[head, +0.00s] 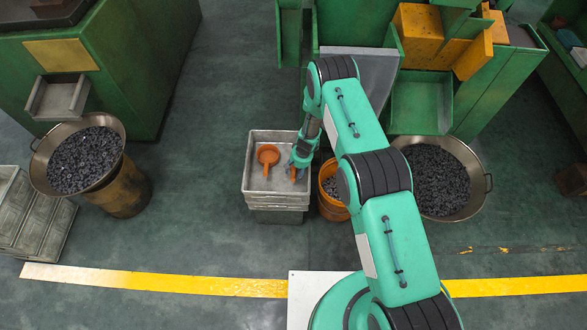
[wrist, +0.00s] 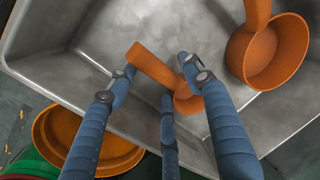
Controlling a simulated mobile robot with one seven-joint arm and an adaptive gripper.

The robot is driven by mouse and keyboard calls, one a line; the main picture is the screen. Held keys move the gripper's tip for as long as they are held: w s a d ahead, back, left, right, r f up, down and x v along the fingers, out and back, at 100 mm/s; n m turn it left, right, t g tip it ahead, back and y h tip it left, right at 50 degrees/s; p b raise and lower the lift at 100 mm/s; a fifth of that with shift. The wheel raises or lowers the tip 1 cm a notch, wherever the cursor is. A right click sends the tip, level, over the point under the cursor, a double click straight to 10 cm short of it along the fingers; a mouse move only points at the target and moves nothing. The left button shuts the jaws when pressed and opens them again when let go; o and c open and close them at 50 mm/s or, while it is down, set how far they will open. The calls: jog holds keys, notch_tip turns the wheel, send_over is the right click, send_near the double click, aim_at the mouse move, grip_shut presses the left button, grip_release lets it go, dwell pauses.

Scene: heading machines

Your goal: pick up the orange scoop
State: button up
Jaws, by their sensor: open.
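Two orange scoops lie in a grey metal bin (head: 256,193). One scoop (head: 268,155) lies apart from my gripper; it also shows at the upper right of the wrist view (wrist: 277,60). The other scoop (wrist: 155,66) is under my gripper (wrist: 158,84), its handle pointing to the upper left and its bowl partly hidden by the fingers. In the head view only a bit of this scoop (head: 293,174) shows beside my gripper (head: 297,166). My three blue fingers are spread around it, and I cannot tell whether they touch it.
An orange bucket (head: 333,209) stands right beside the bin. A large pan of dark metal parts (head: 437,177) stands farther right, another (head: 85,158) on the left. Green machines (head: 100,60) stand behind. The floor left of the bin is clear.

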jog(key=shift+a+f, duration=0.25)
jog(key=shift+f, duration=0.95)
jog(key=shift+c, duration=0.2)
grip_shut()
